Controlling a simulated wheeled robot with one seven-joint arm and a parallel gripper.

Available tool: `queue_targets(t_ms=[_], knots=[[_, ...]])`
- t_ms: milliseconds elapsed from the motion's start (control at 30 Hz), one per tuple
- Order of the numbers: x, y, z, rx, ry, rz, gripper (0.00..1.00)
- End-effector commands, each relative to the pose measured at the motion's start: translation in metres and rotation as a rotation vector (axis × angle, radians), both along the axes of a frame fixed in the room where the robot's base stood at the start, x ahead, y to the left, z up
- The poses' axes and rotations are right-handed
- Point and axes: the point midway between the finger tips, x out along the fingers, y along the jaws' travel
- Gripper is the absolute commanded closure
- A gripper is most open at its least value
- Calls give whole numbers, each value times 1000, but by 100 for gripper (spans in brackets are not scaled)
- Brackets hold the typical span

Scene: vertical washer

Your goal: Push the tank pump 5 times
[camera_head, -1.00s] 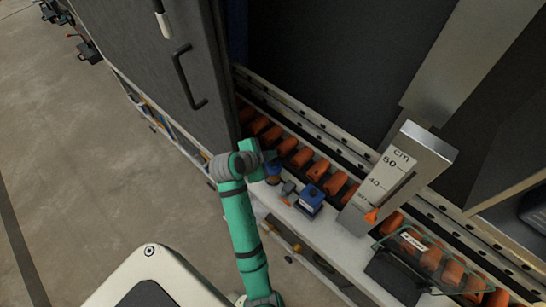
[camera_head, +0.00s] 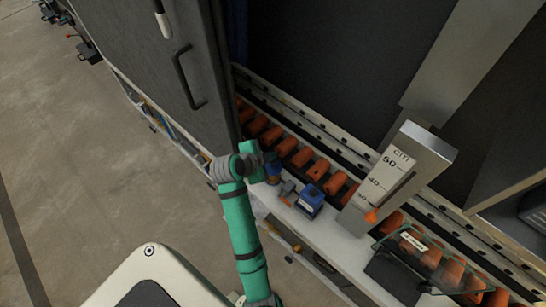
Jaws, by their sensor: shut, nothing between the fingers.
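A small blue and brownish part (camera_head: 273,173), which may be the tank pump, stands on the pale ledge in front of the row of orange rollers. My green arm reaches up from the bottom, and my gripper (camera_head: 269,158) is shut at that small part's upper end. The gripper partly covers the part, and I cannot tell whether they touch. Beside it on the ledge are a small grey piece with an orange tip (camera_head: 288,191) and a blue box (camera_head: 311,199).
A grey upright ruler marked in cm (camera_head: 388,178) stands right of the blue box. A glass-topped case (camera_head: 409,255) sits at lower right. A dark door with a handle (camera_head: 189,78) is left of the rollers.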

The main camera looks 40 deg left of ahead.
Motion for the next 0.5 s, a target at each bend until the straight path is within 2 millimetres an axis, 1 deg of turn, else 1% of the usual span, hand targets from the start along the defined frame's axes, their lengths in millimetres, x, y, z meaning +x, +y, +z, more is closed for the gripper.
queue_targets(t_ms=[500], knots=[[0, 0, -6, -2, 2, -2, 100]])
